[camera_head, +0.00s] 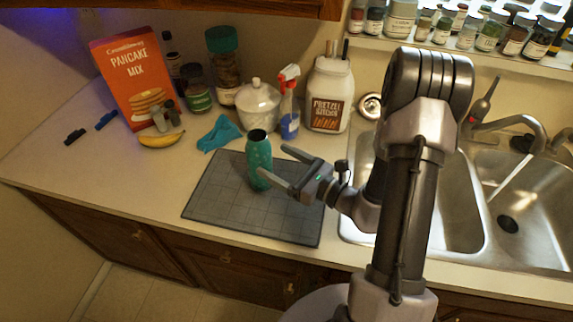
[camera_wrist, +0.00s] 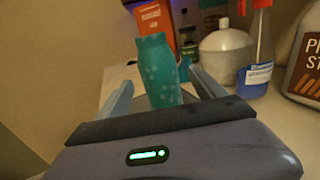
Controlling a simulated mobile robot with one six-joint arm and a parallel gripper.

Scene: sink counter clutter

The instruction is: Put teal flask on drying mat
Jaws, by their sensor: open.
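The teal flask (camera_head: 259,160) stands upright on the dark grey gridded drying mat (camera_head: 218,207) in the head view. It has light spots and a dark open top. My gripper (camera_head: 272,166) is open, with its fingers pointing left at the flask, one at each side of it. In the wrist view, the flask (camera_wrist: 158,72) rises between and just beyond the two fingertips (camera_wrist: 160,82). A narrow gap shows there between the flask and the fingers. The flask's base is partly hidden behind the near finger in the head view and by the gripper body in the wrist view.
A teal cloth (camera_head: 219,134), a banana (camera_head: 161,140) and a pancake mix box (camera_head: 132,80) lie or stand behind left. A spray bottle (camera_head: 289,110), white lidded jar (camera_head: 258,104) and pretzel jar (camera_head: 329,95) stand behind the mat. The sink (camera_head: 470,235) is right. The counter's front left is clear.

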